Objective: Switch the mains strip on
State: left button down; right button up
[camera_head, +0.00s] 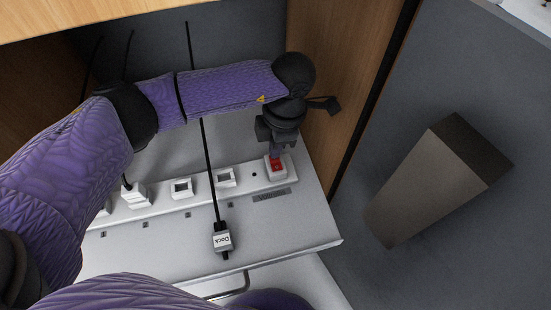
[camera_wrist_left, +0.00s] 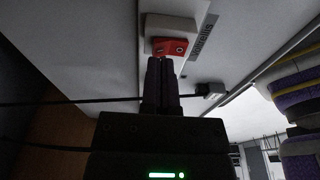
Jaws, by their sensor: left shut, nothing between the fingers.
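The mains strip (camera_head: 203,186) is a long white bar lying along the white shelf. Its red switch (camera_head: 278,165) sits in a white housing at the strip's right end. In the left wrist view the red switch (camera_wrist_left: 170,47) is just beyond my fingertips. My left gripper (camera_head: 275,152) is shut and empty, pointing down at the switch. In the left wrist view its closed fingers (camera_wrist_left: 161,62) end at the switch's edge; I cannot tell whether they touch it. The switch's far part is partly hidden by the fingers in the head view. My right gripper is not in view.
White plugs (camera_head: 136,196) sit in the strip at the left. A wooden side panel (camera_head: 335,80) stands right of my left gripper. A grey box-like block (camera_head: 437,180) stands farther right.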

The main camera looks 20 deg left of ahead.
pick_arm(q)
jog(key=shift+f, duration=0.3)
jog(key=shift+f+b, duration=0.4)
jog(key=shift+f, duration=0.05)
jog(key=shift+r+p, duration=0.45)
jog(key=shift+r, duration=0.15)
notch_tip(320, 180, up, 6)
jog(key=p, duration=0.4)
jog(key=shift+f, duration=0.1)
